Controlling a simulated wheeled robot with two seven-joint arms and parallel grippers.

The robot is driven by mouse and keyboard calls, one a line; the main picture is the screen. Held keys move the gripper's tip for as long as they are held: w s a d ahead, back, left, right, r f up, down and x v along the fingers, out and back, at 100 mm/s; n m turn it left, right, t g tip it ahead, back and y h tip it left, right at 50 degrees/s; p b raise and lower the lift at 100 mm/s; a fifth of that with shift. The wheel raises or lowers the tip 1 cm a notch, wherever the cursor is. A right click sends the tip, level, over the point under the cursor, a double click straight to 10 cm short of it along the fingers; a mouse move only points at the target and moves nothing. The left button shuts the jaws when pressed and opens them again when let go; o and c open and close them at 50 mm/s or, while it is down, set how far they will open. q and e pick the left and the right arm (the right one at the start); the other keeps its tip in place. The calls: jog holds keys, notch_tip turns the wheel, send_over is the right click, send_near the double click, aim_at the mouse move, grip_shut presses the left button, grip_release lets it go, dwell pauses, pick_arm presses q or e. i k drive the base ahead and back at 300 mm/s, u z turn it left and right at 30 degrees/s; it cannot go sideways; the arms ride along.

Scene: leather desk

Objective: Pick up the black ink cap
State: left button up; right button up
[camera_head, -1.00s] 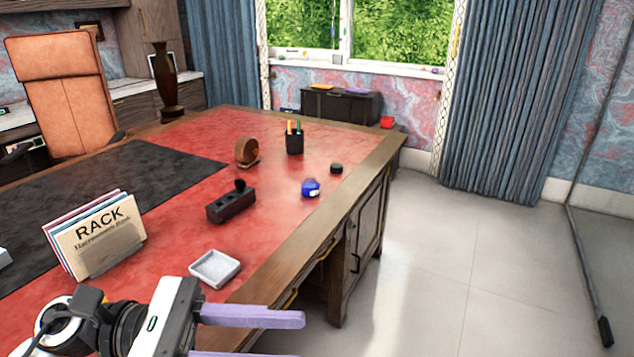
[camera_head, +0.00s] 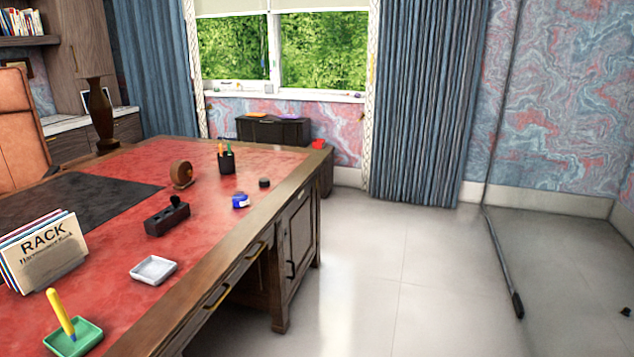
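A small black round cap (camera_head: 264,183) lies on the red leather desk top (camera_head: 215,250), near its right edge. A blue ink bottle (camera_head: 240,201) with a pale label stands just in front and to the left of it, apart from it. Neither of my grippers is in view, so nothing shows of what they hold.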

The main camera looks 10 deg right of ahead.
aim_at(263, 181)
jog(key=z, duration=1.05)
jog(key=i, duration=3.75)
jog(key=u, duration=2.45)
